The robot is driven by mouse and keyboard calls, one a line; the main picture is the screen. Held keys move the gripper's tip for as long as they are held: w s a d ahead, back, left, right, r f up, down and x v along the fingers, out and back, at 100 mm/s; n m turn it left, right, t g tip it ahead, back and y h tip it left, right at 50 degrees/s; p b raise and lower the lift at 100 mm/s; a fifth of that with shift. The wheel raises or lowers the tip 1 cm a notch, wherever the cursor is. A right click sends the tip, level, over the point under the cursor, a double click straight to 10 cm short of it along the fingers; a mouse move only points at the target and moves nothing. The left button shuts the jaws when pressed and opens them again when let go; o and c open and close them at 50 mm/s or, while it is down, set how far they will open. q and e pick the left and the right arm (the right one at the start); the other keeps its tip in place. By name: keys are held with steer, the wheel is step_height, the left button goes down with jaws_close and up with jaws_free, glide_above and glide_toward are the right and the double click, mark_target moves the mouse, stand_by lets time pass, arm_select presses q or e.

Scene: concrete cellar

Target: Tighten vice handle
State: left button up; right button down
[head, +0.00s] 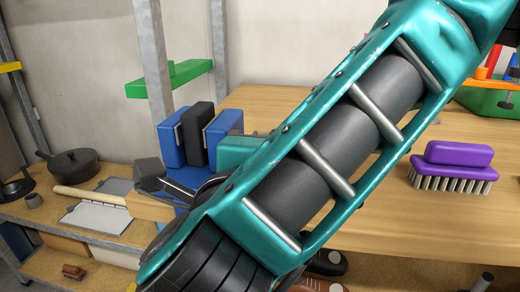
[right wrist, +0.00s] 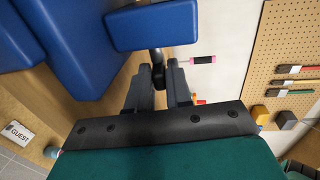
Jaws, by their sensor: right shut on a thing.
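The blue vice (head: 168,144) stands on the wooden bench, with a black block (head: 196,136) upright between its blue jaws. In the right wrist view, blue parts of the vice (right wrist: 75,45) fill the upper left. My right gripper (right wrist: 159,76) is shut on the dark vice handle (right wrist: 157,57), of which a short piece shows between and above the fingers. In the head view my teal right arm crosses the picture and hides most of the gripper and the vice's near side. My left gripper is in neither view.
A purple brush (head: 455,168) lies on the bench at the right. A green tray (head: 488,100) stands behind it. A dark pan (head: 75,164) and a clipboard (head: 98,217) lie at the left. A pegboard (right wrist: 288,45) with tools hangs on the wall.

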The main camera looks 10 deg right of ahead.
stand_by(0.4)
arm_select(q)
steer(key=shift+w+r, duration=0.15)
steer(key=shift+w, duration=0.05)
arm_select(e)
steer(key=c, duration=1.1)
jaws_free()
